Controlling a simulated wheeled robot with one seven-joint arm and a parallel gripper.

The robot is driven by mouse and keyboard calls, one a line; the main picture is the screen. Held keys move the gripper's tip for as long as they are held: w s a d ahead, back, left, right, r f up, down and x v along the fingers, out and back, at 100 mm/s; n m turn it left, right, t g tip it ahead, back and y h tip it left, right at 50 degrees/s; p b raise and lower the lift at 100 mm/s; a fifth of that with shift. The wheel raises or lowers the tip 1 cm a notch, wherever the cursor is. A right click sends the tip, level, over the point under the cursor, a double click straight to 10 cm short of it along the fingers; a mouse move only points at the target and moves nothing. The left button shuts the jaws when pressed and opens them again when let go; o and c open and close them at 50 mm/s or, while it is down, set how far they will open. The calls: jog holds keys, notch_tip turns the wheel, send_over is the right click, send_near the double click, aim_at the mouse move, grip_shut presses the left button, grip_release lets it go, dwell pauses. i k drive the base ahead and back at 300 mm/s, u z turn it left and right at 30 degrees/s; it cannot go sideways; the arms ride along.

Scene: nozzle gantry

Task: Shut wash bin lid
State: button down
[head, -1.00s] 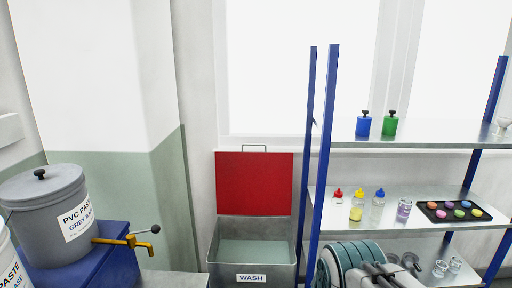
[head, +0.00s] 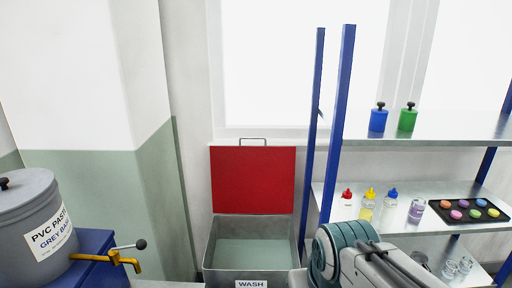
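The wash bin (head: 250,274) is a grey metal box with a white WASH label on its front, low in the middle of the head view. Its red lid (head: 253,180) stands upright and open at the back, with a metal handle (head: 253,141) on its top edge. The inside of the bin looks pale and holds nothing I can make out. Part of my arm shows at the lower right, in front of the shelf. My gripper is not in view.
A blue-framed shelf (head: 343,130) stands right of the bin, with bottles and a black tray (head: 468,211) of coloured pucks. At left, a grey PVC paste drum (head: 30,215) sits on a blue stand (head: 88,262) beside a brass tap (head: 122,260) that juts toward the bin.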

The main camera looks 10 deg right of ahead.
aim_at(244, 179)
jog(key=z, duration=0.2)
jog(key=i, duration=1.2)
jog(key=u, duration=0.55)
